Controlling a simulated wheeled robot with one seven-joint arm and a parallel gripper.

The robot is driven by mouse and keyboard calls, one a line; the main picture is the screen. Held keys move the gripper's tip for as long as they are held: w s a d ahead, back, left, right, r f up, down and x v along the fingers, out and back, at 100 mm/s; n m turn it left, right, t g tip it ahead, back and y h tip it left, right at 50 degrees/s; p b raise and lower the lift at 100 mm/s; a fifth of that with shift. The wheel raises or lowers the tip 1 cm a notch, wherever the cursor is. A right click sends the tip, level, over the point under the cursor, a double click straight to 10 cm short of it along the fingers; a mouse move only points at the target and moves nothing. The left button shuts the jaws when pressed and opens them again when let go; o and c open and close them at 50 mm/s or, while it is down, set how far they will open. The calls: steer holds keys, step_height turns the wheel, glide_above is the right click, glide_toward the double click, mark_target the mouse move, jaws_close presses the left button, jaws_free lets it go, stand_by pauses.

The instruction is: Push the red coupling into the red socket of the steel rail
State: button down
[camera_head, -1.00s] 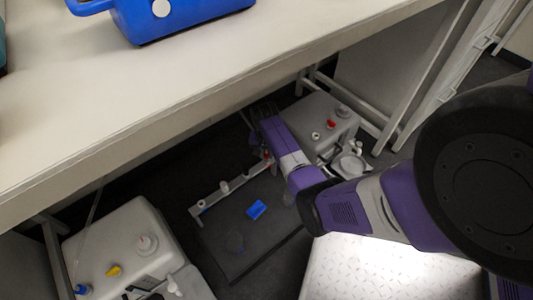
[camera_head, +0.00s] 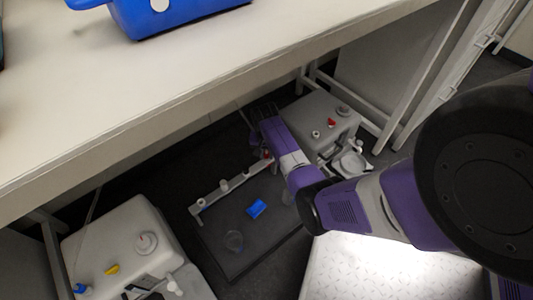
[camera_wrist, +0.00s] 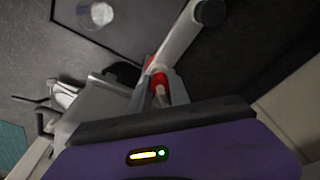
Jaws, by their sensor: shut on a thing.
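The steel rail (camera_head: 211,194) lies low under the bench, along the back edge of a dark mat, with several light posts on it. A small patch of red (camera_head: 268,155) shows at its right end, beside my arm. In the wrist view the rail (camera_wrist: 184,36) runs diagonally, with the red socket (camera_wrist: 150,62) on it. My gripper (camera_wrist: 158,98) is shut on the red coupling (camera_wrist: 159,79), which has a pale end towards me. The coupling is right at the socket; I cannot tell how deep it sits. In the head view my arm hides the fingertips.
A grey tank (camera_head: 318,113) with a red cap stands right of the rail, close to my arm. Another grey tank (camera_head: 120,240) with a yellow cap stands at left. The bench (camera_head: 200,75) overhangs.

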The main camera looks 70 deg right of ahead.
mark_target(266, 155)
steer(key=c, duration=1.1)
jaws_free()
steer(key=shift+c, duration=0.2)
steer(key=shift+s+a+r+p, duration=0.1)
steer(key=shift+a+r+p, duration=0.1)
steer(key=shift+r+p, duration=0.8)
steer(key=shift+a+r+p, duration=0.15)
steer(key=shift+r+p, duration=0.25)
steer(key=shift+r, duration=1.2)
steer(key=shift+s+a+r+p, duration=0.1)
steer(key=shift+a+r+p, duration=0.1)
steer(key=shift+r+p, duration=0.8)
steer(key=shift+w+r+b, duration=0.15)
steer(key=shift+r+b, duration=0.15)
